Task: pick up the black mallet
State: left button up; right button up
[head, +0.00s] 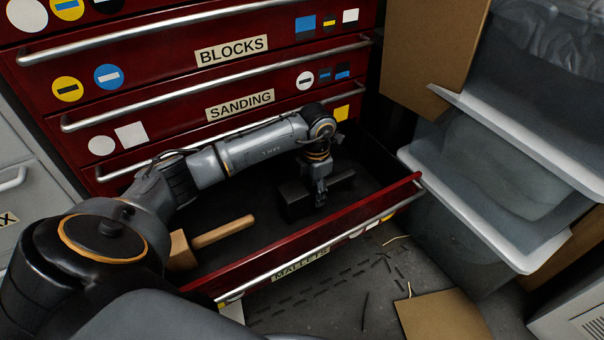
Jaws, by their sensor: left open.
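The black mallet (296,197) lies in the open bottom drawer (300,248), right of the drawer's middle. Its dark block head is at the left and its handle points right. My left gripper (320,203) reaches down into the drawer at the mallet, where the handle meets the head. Its jaws are open, and it hides part of the mallet. The fingertips are small and dark, so I cannot tell whether they touch it. My right gripper is not in view.
A wooden mallet (222,232) lies at the drawer's left. The red cabinet (150,45) with closed drawers rises behind. Clear plastic bins (480,215) stand at the right, with a cardboard box (425,50) above. A cardboard piece (442,318) lies on the floor in front.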

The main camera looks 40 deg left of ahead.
pick_arm(q)
grip_shut()
jog(key=shift+r, duration=0.15)
